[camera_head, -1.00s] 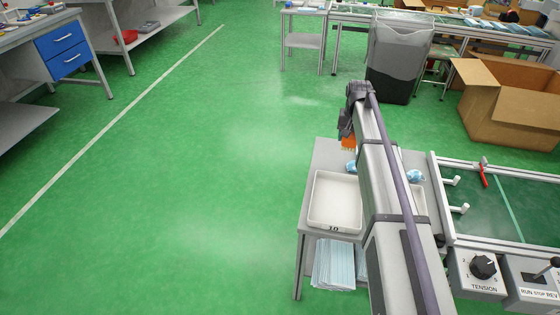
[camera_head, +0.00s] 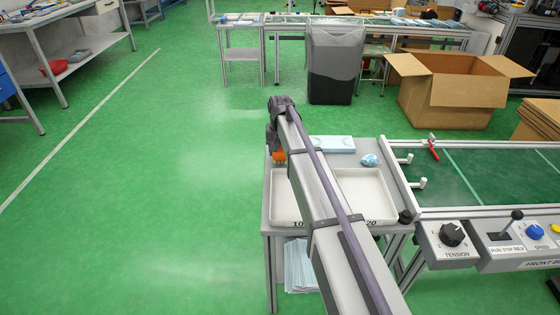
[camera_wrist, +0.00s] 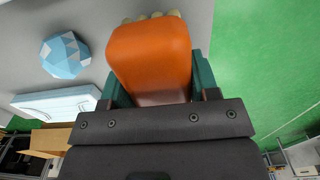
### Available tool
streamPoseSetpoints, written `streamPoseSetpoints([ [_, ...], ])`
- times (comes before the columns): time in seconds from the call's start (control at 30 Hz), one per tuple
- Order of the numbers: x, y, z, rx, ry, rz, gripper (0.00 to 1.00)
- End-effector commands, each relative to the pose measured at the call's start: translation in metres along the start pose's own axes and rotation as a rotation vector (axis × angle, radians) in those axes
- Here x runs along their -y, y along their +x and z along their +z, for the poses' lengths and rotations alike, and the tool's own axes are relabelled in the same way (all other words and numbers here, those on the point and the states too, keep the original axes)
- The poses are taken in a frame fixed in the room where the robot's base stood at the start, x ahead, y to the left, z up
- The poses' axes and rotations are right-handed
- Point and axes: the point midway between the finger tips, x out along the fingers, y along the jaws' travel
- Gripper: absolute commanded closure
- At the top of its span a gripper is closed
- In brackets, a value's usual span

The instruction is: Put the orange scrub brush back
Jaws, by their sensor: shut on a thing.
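The orange scrub brush (camera_wrist: 150,55) fills the upper middle of the wrist view, between the green fingers of my gripper (camera_wrist: 155,95). Pale bristle tips show at its far edge. In the head view my gripper (camera_head: 275,140) hangs over the left back part of the grey side table, with a bit of the orange brush (camera_head: 279,155) below it. My gripper is shut on the brush. My arm hides part of the table and trays. I cannot tell from these views whether the brush touches the table.
A white tray marked 10 (camera_head: 281,210) and another marked 20 (camera_head: 366,190) stand on the side table (camera_head: 373,148). Behind them lie a pale blue box (camera_head: 334,143) and a crumpled blue-white ball (camera_head: 369,160). The conveyor (camera_head: 490,175) is at the right. Green floor is clear at the left.

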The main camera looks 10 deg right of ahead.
Motion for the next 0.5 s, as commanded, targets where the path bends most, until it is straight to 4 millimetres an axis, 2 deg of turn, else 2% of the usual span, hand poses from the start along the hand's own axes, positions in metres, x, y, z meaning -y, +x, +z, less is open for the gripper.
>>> streamPoseSetpoints([
  [0.03,0.0000,0.0186,0.0000,0.000,0.000,0.000,0.71],
  [0.23,0.0000,0.0135,0.0000,0.000,0.000,0.000,0.71],
  [0.4,0.0000,0.0186,0.0001,0.000,0.000,0.000,0.71],
  [0.43,0.0000,0.0183,0.0000,0.000,0.000,0.000,0.44],
  [0.5,0.0000,0.0170,0.0000,0.000,0.000,0.000,0.37],
])
